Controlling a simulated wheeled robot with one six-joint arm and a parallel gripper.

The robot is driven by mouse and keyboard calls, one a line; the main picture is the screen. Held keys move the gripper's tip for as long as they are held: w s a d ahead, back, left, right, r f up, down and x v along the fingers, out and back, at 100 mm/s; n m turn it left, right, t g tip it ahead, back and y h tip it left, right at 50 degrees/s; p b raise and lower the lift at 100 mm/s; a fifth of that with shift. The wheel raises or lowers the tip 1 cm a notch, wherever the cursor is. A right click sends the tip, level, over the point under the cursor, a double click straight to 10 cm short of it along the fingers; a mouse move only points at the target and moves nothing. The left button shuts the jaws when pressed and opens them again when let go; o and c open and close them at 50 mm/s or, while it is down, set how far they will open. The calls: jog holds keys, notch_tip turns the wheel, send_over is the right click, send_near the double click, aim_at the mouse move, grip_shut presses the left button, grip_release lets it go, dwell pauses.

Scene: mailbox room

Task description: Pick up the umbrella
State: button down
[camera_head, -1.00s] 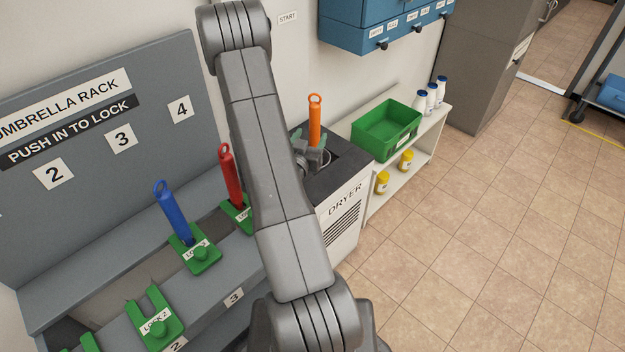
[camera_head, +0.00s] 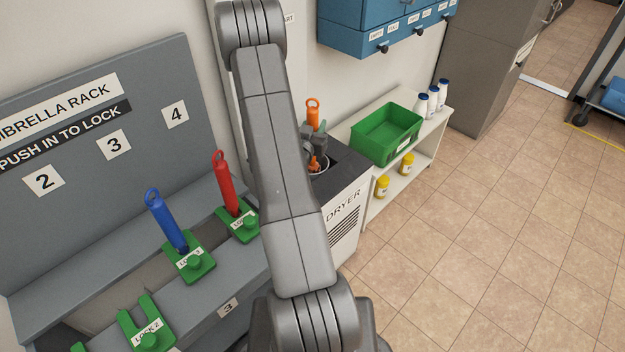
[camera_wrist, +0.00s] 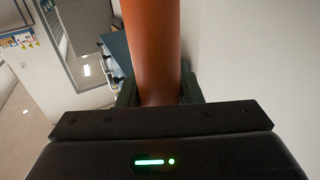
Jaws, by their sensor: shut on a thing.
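The orange umbrella (camera_head: 313,112) stands roughly upright at the dryer (camera_head: 345,200), its looped handle on top. Its lower part shows below my gripper, at the round opening in the dryer's dark top. My gripper (camera_head: 314,133) is shut on the orange umbrella, just under the handle. In the wrist view the orange shaft (camera_wrist: 153,45) runs up between the dark fingers. My arm hides part of the dryer's left side. A blue umbrella (camera_head: 166,220) and a red umbrella (camera_head: 227,183) stand in the grey umbrella rack (camera_head: 75,200) on the left.
Green locks, such as the one marked LOCK 2 (camera_head: 148,328), sit along the rack's front. A white shelf (camera_head: 428,150) right of the dryer holds a green bin (camera_head: 386,133), white bottles (camera_head: 432,100) and yellow jars (camera_head: 382,187).

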jog(key=shift+r, duration=0.1)
notch_tip(320, 180, up, 29)
jog(key=p, duration=1.1)
jog(key=shift+p, duration=0.4)
notch_tip(320, 180, up, 11)
jog(key=p, duration=0.8)
jog(key=shift+p, duration=0.3)
